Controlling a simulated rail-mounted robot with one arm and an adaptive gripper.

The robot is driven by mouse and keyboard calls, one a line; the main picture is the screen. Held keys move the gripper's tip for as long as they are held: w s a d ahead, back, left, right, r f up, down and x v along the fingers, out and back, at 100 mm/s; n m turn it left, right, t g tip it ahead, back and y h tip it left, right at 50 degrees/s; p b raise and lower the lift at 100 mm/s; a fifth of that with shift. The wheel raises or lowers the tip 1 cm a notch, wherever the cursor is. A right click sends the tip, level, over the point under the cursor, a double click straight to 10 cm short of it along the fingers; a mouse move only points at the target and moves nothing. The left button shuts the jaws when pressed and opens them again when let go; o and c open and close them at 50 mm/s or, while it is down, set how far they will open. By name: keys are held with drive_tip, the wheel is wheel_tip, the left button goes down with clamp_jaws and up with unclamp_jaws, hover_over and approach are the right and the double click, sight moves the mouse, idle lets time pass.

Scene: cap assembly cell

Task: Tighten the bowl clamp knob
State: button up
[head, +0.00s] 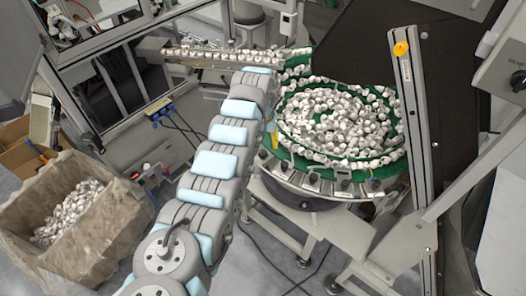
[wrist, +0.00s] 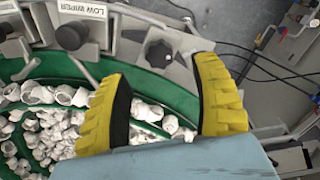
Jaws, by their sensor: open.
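A dark lobed knob (wrist: 159,53) sits on a grey metal bracket at the bowl's outer edge in the wrist view. My gripper (wrist: 160,75) is open, with ribbed yellow fingers spread apart. The knob shows between and just beyond the fingertips, and nothing is held. I cannot tell the height gap between fingers and knob. In the head view the feeder bowl (head: 372,186) has a green track full of white caps, and my arm reaches to its left rim. A small yellow part of my gripper shows there; the arm hides the knob.
Another round black knob (wrist: 70,37) is beside the "LOW WIPER" label (wrist: 82,9). Loose white caps (wrist: 62,95) lie in the bowl near the left finger. Black cables (wrist: 265,60) run at the right. A metal post (head: 412,120) stands right of the bowl; a cap-filled box (head: 105,235) is at lower left.

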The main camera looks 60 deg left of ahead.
sight(263, 153)
drive_tip(key=shift+f, duration=2.75)
clamp_jaws()
